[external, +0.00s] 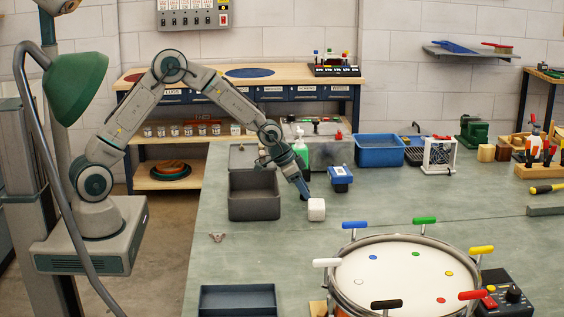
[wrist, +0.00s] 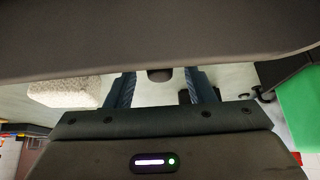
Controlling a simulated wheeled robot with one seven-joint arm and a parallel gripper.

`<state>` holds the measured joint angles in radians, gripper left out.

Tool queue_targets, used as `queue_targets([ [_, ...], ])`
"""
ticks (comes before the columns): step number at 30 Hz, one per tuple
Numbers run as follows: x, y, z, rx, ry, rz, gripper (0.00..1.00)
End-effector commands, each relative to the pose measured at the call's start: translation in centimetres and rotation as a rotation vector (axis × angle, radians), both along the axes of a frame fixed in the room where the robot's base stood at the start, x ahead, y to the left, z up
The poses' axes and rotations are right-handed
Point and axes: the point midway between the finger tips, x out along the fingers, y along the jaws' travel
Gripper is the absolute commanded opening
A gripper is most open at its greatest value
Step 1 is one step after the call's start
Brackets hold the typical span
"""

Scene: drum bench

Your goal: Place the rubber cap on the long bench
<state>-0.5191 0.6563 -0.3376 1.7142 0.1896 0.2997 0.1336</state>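My gripper (external: 305,194) points down over the long bench (external: 240,262), just left of and behind a white block. In the wrist view, the two fingers of my gripper (wrist: 163,82) are spread apart. A small dark rounded piece (wrist: 159,75) shows between them, with a gap on each side; it may be the rubber cap, but most of it is hidden by a dark shape across the top of the view. I cannot make out the cap in the external view.
The white block (external: 316,209) is close to my fingers and shows in the wrist view (wrist: 66,92). A dark grey bin (external: 254,210) stands to the left, a blue device (external: 340,178) to the right. A drum (external: 397,270) fills the front right. The bench's left middle is mostly clear.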

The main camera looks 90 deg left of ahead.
Motion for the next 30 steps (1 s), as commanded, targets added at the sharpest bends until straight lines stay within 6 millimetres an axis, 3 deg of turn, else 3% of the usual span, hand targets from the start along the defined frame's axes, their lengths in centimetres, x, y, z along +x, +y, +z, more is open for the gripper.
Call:
queue_targets([
  [1, 0.0, 0.0, 0.0, 0.000, 0.000, 0.000, 0.34],
  [4, 0.0, 0.0, 0.0, 0.000, 0.000, 0.000, 0.06],
  [19, 0.0, 0.0, 0.7, 0.001, -0.003, 0.000, 0.02],
  [26, 0.1, 0.1, 4.2, 0.002, -0.005, 0.001, 0.02],
  [30, -1.0, -3.2, 5.9, 0.003, -0.003, -0.006, 0.02],
])
